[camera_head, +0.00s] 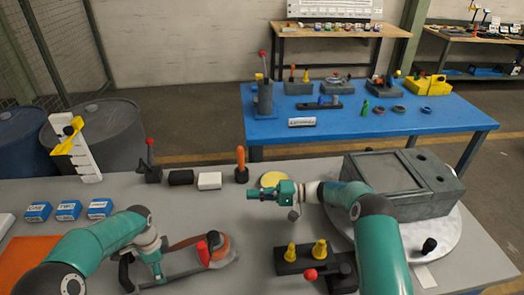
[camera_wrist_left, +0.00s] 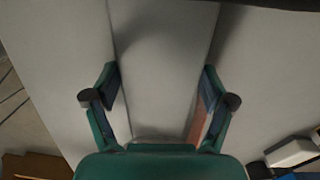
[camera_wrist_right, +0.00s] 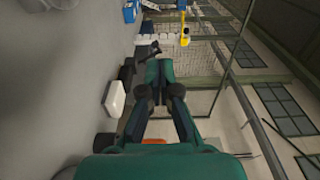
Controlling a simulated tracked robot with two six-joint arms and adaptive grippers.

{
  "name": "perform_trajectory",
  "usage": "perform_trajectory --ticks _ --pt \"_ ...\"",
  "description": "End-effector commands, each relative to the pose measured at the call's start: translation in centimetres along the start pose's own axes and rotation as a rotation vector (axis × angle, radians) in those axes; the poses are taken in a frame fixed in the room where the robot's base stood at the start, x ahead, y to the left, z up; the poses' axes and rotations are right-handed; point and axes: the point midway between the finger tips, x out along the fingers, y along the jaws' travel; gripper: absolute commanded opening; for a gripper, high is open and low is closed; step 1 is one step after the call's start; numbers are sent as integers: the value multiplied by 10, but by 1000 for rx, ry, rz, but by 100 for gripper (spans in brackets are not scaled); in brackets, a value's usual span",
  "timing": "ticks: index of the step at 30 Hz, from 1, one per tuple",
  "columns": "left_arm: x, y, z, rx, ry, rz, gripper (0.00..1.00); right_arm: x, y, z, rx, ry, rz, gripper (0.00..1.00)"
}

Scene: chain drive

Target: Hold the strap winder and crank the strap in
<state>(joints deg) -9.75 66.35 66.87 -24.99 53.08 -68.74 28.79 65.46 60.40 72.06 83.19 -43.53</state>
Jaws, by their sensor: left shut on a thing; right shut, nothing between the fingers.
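The strap winder (camera_head: 218,252) lies on the grey bench in front of me, with an orange band around its reel and a red knob on a dark crank. My left gripper (camera_head: 157,272) is shut on the winder's near left part. In the left wrist view, the fingers (camera_wrist_left: 160,88) stand either side of a wide pale grey part, with a little orange by one finger. My right gripper (camera_head: 255,193) is shut and empty above the bench, up and right of the knob and apart from the winder. The right wrist view shows its fingers (camera_wrist_right: 158,92) together.
A black block with yellow knobs (camera_head: 302,262) and a red-knobbed lever stand right of the winder. A grey box (camera_head: 425,185) sits on a round plate at right. Small blue boxes (camera_head: 68,210) and an orange mat (camera_head: 30,258) lie left.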

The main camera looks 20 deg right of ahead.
Motion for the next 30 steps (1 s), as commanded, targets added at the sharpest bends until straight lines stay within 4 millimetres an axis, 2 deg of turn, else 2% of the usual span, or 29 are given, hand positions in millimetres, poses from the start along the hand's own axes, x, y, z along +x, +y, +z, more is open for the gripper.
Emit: perform_trajectory --ticks 1,7,24,30 --pt "0 0 0 1 0 0 13 -12 0 0 0 4 1 0" --pt "0 0 0 2 -1 0 13 -52 0 0 -1 4 1 0" --pt "0 0 0 0 0 -1 13 -30 -112 -18 -430 89 127 0" --pt "0 0 0 0 0 -1 13 -26 -142 -18 -544 113 161 0"
